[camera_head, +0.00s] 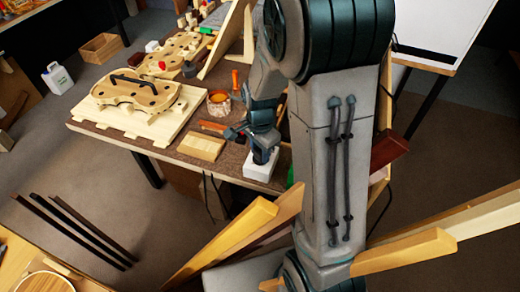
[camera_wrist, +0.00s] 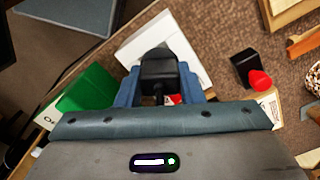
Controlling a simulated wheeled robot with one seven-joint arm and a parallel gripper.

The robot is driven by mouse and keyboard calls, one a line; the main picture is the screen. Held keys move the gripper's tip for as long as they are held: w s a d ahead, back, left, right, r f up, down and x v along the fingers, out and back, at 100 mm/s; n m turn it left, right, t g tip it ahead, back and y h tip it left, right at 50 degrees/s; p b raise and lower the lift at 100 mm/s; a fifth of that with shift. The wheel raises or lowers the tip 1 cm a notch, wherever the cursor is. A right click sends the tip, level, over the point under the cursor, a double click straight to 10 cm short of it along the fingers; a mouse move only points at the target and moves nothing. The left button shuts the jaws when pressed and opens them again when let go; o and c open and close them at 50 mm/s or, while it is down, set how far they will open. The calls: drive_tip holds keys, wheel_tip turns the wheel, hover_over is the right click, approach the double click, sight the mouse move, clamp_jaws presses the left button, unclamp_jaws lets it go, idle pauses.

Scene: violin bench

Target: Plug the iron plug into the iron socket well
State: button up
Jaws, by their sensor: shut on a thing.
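My gripper (camera_wrist: 160,84) is shut on a black plug (camera_wrist: 158,66), which sits between its two blue fingers with a dark cord running back toward the wrist. Below the plug is a white block (camera_wrist: 136,46), which looks like the iron socket; its well is hidden behind the plug. In the head view my gripper (camera_head: 262,153) points down at the white block (camera_head: 258,172) near the bench's front right corner. The plug is over the block, but I cannot tell whether it is inside the well or just above it.
A green box (camera_wrist: 88,103) lies left of the block in the wrist view. A black item (camera_wrist: 243,68) with a red part (camera_wrist: 261,80) lies to the right. On the bench (camera_head: 105,134) are a wooden block (camera_head: 202,147), a jar (camera_head: 219,105) and a violin body (camera_head: 137,92).

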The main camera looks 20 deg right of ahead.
sight(260, 150)
drive_tip(key=shift+f, duration=0.4)
drive_tip(key=o, duration=1)
wheel_tip(260, 150, up, 14)
drive_tip(key=shift+f+p, duration=0.1)
drive_tip(key=shift+p, duration=0.2)
drive_tip(key=s+r+n+t, duration=0.1)
drive_tip(key=s+n, duration=0.3)
drive_tip(key=s+r+n+t+p, duration=0.1)
drive_tip(key=s+r+n, duration=0.1)
drive_tip(key=s+n, duration=0.2)
drive_tip(key=s+r+n+p, duration=0.1)
drive_tip(key=s+r+n, duration=0.1)
drive_tip(key=s+n, duration=0.3)
drive_tip(key=shift+s+r+t, duration=0.15)
drive_tip(key=shift+s+t, duration=0.2)
drive_tip(key=shift+t, duration=0.05)
